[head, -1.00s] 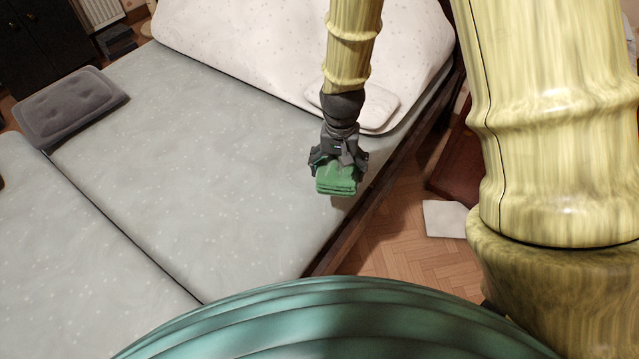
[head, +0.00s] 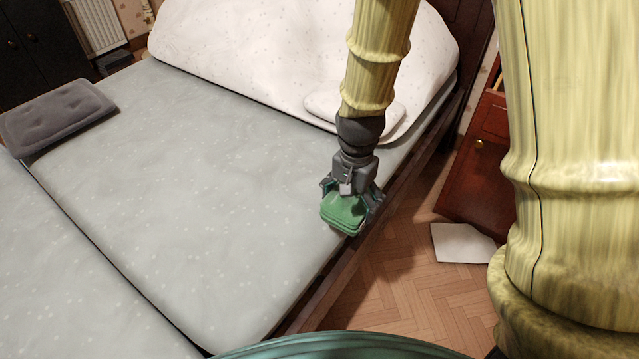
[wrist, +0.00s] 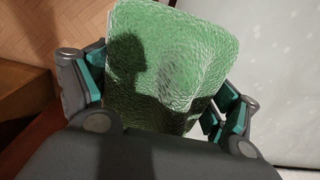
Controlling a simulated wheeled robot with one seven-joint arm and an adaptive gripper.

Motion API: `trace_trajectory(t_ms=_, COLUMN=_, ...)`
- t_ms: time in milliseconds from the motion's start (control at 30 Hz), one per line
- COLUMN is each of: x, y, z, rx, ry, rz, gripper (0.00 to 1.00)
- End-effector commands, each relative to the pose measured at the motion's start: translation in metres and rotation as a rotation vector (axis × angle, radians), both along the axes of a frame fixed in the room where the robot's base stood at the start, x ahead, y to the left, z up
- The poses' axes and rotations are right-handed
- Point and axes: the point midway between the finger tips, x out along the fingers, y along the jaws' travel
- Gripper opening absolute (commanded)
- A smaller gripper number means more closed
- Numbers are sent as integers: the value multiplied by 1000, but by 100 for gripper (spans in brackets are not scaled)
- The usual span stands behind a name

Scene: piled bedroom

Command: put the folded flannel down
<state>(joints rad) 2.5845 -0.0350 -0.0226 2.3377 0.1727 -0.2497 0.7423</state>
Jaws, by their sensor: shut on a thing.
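The folded flannel (head: 343,213) is a small green, layered cloth. My gripper (head: 351,205) is shut on it and holds it near the right edge of the grey mattress (head: 200,190). In the wrist view the flannel (wrist: 170,60) fills the space between the two teal-padded fingers (wrist: 163,90), with a dark shadow across its face. The wrist view shows parquet floor on one side of it and the pale mattress on the other. I cannot tell how far it is above the mattress.
A dark wooden bed rail (head: 335,285) runs along the mattress edge. White bedding (head: 270,45) and a small white pillow (head: 390,110) lie at the bed's head. A grey cushion (head: 58,115) lies far left. A white sheet (head: 462,243) lies on the floor by a red-brown cabinet (head: 482,165).

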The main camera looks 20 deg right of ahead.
Motion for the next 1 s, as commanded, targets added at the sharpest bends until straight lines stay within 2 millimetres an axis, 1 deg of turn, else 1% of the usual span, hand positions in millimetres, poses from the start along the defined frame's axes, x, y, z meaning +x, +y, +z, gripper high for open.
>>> trace_trajectory(t_ms=33, x=11, y=2, z=-2, rx=-1, ry=-2, rz=2, gripper=57)
trace_trajectory(t_ms=100, x=25, y=5, z=-4, rx=-1, ry=-2, rz=2, gripper=57)
trace_trajectory(t_ms=500, x=104, y=22, z=-12, rx=0, ry=-2, rz=3, gripper=57)
trace_trajectory(t_ms=600, x=121, y=26, z=-13, rx=-1, ry=-1, rz=2, gripper=57)
trace_trajectory(t_ms=700, x=133, y=28, z=-14, rx=0, ry=-1, rz=2, gripper=57)
trace_trajectory(t_ms=800, x=140, y=30, z=-14, rx=-1, ry=-1, rz=3, gripper=57)
trace_trajectory(t_ms=900, x=142, y=30, z=-16, rx=-1, ry=1, rz=2, gripper=57)
trace_trajectory(t_ms=1000, x=141, y=30, z=-25, rx=0, ry=2, rz=2, gripper=57)
